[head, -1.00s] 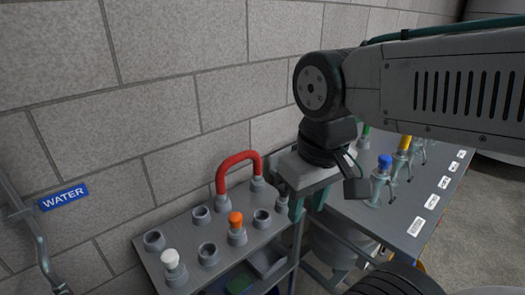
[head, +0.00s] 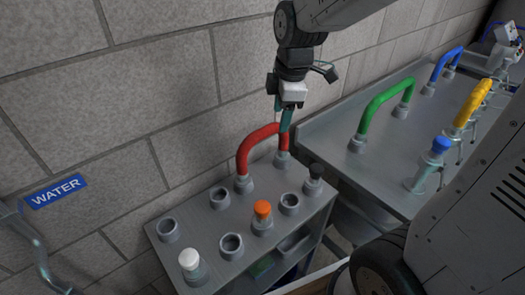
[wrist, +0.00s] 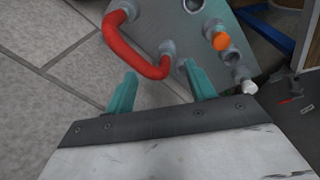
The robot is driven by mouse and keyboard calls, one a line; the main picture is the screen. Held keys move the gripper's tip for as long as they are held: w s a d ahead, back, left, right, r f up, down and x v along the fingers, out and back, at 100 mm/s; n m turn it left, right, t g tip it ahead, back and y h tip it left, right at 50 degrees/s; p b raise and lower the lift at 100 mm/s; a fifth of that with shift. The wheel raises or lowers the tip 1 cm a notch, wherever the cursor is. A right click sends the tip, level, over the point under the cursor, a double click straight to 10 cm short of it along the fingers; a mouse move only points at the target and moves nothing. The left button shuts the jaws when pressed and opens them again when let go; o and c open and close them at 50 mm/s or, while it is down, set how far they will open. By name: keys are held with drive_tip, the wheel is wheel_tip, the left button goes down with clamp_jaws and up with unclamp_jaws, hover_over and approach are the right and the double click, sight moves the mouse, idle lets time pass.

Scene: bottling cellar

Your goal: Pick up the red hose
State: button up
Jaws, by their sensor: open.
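The red hose (head: 257,134) is an arch whose two ends stand in grey sockets at the back of a small grey rack. My gripper (head: 287,118) is above the hose, at its right end in the head view, fingers pointing down. Its teal fingers are open and empty. In the wrist view the red hose (wrist: 128,49) curves ahead of my open gripper (wrist: 161,84), with its near bend between the lines of the two fingertips. I cannot tell whether a finger touches the hose.
The rack (head: 198,223) also holds a white plug (head: 190,260), an orange plug (head: 262,210), a dark plug (head: 314,180) and several empty sockets. A grey table (head: 330,134) to the right bears a green hose (head: 383,100), a blue hose (head: 446,60) and a yellow hose (head: 473,98). The wall stands close behind.

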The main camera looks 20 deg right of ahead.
sight(263, 137)
drive_tip(key=w+f+n, duration=0.4)
drive_tip(key=w, duration=0.1)
drive_tip(key=w+f+n, duration=0.2)
drive_tip(key=shift+w+a+f, duration=0.1)
drive_tip(key=shift+w+a, duration=0.25)
drive_tip(key=f, duration=0.5)
drive_tip(key=w+f, duration=0.1)
drive_tip(key=f, duration=0.2)
drive_tip(key=shift+w+a, duration=0.1)
drive_tip(key=shift+a, duration=0.05)
drive_tip(key=shift+r, duration=0.1)
drive_tip(key=c, duration=1)
